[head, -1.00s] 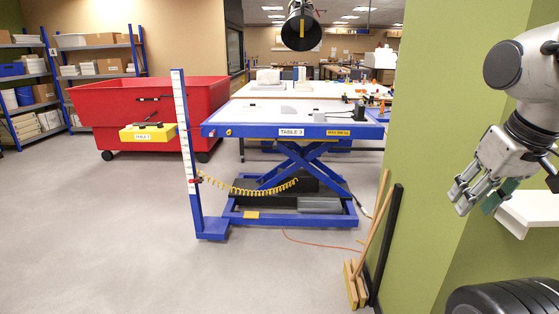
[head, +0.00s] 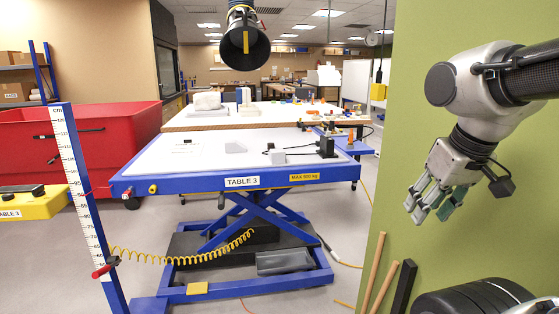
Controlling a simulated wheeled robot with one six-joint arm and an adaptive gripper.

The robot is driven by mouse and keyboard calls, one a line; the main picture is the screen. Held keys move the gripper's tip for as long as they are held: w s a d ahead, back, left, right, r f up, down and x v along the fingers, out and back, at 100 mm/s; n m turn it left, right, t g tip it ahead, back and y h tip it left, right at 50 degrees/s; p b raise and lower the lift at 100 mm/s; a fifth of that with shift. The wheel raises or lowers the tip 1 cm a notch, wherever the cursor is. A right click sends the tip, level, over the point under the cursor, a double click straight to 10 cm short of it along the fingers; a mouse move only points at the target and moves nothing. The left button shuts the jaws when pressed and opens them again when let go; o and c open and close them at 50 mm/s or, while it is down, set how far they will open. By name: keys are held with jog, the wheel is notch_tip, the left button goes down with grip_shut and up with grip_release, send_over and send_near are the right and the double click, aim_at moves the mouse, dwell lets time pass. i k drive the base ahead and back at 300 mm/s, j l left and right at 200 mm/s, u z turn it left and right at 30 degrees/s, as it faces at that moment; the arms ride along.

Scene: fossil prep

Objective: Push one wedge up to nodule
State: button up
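The blue lift table (head: 200,184) marked TABLE 3 stands ahead with a white top. I cannot tell surely which piece is the nodule. My gripper (head: 432,208) hangs at the right in front of the green wall, well away from the table. Its fingers look apart, with a teal piece on the right-hand side, and nothing is clearly held.
A green wall (head: 405,130) stands close on the right, with wooden handles (head: 378,275) leaning there. A measuring post (head: 80,180) stands at the table's left front corner. A red bin (head: 110,130) is behind it. A black extraction hood (head: 245,42) hangs above the table.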

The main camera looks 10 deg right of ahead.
aim_at(276, 156)
jog(key=i+j, duration=0.15)
jog(key=j, duration=0.2)
jog(key=i+j+z, duration=0.1)
jog(key=j, duration=0.25)
jog(key=i+j, duration=0.15)
jog(key=j, duration=0.2)
jog(key=i+j+z, duration=0.25)
jog(key=i+j, duration=0.25)
jog(key=i+j+z, duration=0.25)
jog(key=i+j, duration=0.2)
jog(key=j, duration=0.2)
jog(key=i+j, duration=0.2)
jog(key=i, duration=0.15)
jog(key=i+j+z, duration=0.15)
jog(key=i, duration=0.2)
